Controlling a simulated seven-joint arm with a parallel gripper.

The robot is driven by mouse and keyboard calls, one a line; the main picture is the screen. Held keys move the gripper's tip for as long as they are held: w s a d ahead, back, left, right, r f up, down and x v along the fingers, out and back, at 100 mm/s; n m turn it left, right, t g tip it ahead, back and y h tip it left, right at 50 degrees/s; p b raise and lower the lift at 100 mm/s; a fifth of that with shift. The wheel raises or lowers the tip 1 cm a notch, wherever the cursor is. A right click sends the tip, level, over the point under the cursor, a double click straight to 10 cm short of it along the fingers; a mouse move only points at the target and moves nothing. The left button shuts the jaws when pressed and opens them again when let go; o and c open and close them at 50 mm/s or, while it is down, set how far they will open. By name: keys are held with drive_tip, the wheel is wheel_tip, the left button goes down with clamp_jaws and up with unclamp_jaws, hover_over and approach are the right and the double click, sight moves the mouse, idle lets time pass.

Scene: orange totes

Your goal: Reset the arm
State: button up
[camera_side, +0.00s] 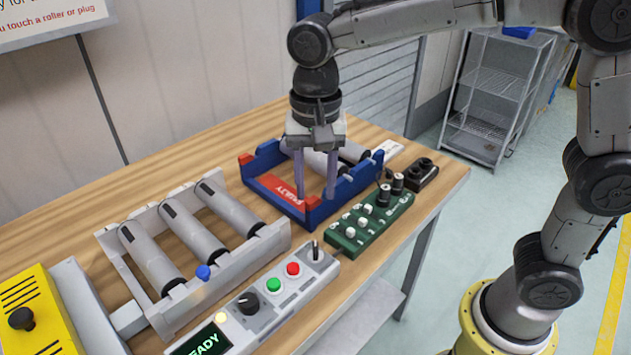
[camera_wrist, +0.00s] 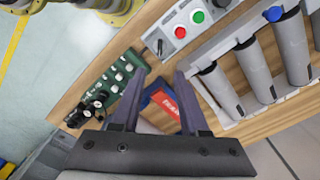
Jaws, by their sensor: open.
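My gripper (camera_side: 315,187) points down over the blue tray (camera_side: 312,214) with a red label (camera_side: 283,190). Its two fingers are apart with nothing visible between them. In the wrist view the fingers of my gripper (camera_wrist: 162,78) are also spread, with the red label (camera_wrist: 166,104) showing beyond them. Grey rollers (camera_side: 321,163) lie in the tray behind the fingers. I cannot tell the exact height of the fingertips above the tray floor.
A grey rack with several rollers (camera_side: 152,256) stands left of the tray. A control box (camera_side: 262,300) with a "READY" display, a green connector board (camera_side: 368,222) and a black socket block (camera_side: 421,174) are close by. A yellow box (camera_side: 38,315) is at front left. Bare wood lies behind the rack.

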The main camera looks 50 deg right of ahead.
drive_tip(key=shift+d, duration=0.1)
drive_tip(key=s+d+r+t, duration=0.3)
drive_tip(key=s+d+r, duration=0.4)
drive_tip(key=d, duration=0.3)
drive_tip(key=s+d+f+n+t, duration=0.2)
drive_tip(key=s+d+f+n, duration=0.2)
drive_tip(key=s+n, duration=0.5)
drive_tip(key=shift+s+d+f+t, duration=0.15)
drive_tip(key=shift+s+f+t, duration=0.15)
drive_tip(key=shift+s+f, duration=0.6)
drive_tip(key=shift+w+f, duration=0.15)
drive_tip(key=shift+w, duration=0.05)
